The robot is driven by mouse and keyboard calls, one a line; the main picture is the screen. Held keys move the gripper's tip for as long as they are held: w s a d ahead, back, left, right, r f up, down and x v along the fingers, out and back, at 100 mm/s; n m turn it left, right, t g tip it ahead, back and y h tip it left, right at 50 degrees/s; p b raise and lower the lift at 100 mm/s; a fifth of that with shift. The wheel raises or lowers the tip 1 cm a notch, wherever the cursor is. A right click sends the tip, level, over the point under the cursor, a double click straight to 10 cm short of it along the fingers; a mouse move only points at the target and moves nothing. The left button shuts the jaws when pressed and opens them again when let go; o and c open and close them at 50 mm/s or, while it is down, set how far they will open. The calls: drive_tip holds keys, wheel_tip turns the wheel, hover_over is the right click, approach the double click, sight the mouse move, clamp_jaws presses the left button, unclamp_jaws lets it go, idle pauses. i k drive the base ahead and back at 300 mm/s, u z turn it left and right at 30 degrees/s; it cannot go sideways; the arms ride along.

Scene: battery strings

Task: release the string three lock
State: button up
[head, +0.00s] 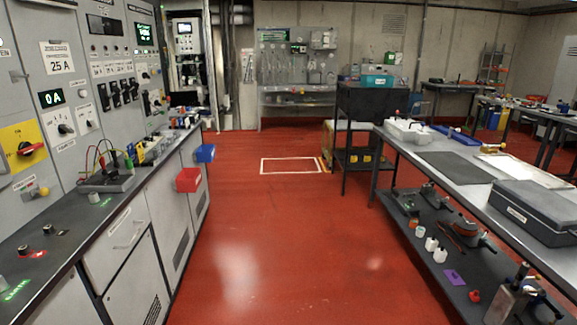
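A grey control cabinet (75,25) stands along the left side. A yellow knob (43,191) sits low on the cabinet. A row of black switches (115,93) is further along. I cannot tell which part is the string three lock; the labels are too small to read. My gripper is not in view.
A grey counter (60,225) runs below the cabinet, with wired gear (105,184) on it. Red (189,180) and blue (205,153) bins hang from its front. A long workbench (397,146) with a loaded lower shelf is at right. The red floor (270,240) between is clear.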

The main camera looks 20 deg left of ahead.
sight(44, 191)
drive_tip(key=u, duration=0.2)
drive_tip(key=i, duration=2)
drive_tip(key=u, duration=0.95)
drive_tip(key=i, duration=1.1)
drive_tip(key=u, duration=1.85)
drive_tip(key=i, duration=0.8)
drive_tip(key=u, duration=0.7)
